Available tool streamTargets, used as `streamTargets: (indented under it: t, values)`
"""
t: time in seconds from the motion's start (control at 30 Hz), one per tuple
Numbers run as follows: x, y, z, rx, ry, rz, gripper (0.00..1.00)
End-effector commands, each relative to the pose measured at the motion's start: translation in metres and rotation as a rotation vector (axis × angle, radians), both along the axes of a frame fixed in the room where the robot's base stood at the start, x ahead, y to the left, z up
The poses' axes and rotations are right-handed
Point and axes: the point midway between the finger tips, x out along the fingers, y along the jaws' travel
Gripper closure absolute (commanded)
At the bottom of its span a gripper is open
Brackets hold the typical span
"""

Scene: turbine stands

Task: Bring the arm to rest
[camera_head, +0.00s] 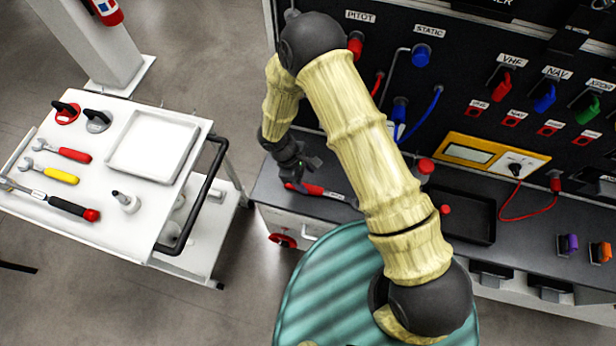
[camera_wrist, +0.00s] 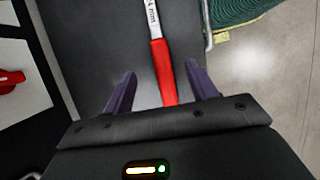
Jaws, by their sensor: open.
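My arm reaches up from the lower right of the head view, bends at its dark elbow at the top and comes down to the bench. My gripper (camera_head: 292,177) hangs over the left end of the dark bench top (camera_head: 270,190). In the wrist view my gripper (camera_wrist: 161,78) is open, with its two fingers apart. A wrench with a red handle (camera_wrist: 163,75) lies on the bench, its handle between the fingers in the picture, with visible gaps on both sides. Its shaft is marked 24 mm. The wrench also shows in the head view (camera_head: 310,189), partly hidden by my gripper.
A white tool cart (camera_head: 75,200) stands at the left with wrenches, a tray (camera_head: 153,146) and a black handle rail. A black panel with plugs and cables rises behind the bench. A dark tray (camera_head: 462,213) and a yellow meter (camera_head: 490,152) are to the right.

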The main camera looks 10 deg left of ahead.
Motion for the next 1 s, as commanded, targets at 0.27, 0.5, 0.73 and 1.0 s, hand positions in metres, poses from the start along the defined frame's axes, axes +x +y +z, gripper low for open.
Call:
streamTargets:
  t: [0.27, 0.5, 0.73, 1.0]
  values:
    - [0.0, 0.004, 0.011, -0.001, 0.0, 0.001, 0.43]
    - [0.0, 0.005, 0.01, 0.0, 0.0, 0.001, 0.43]
    - [0.001, 0.003, 0.011, 0.0, 0.0, -0.002, 0.43]
    - [0.017, -0.016, 0.046, 0.032, -0.031, -0.12, 0.43]
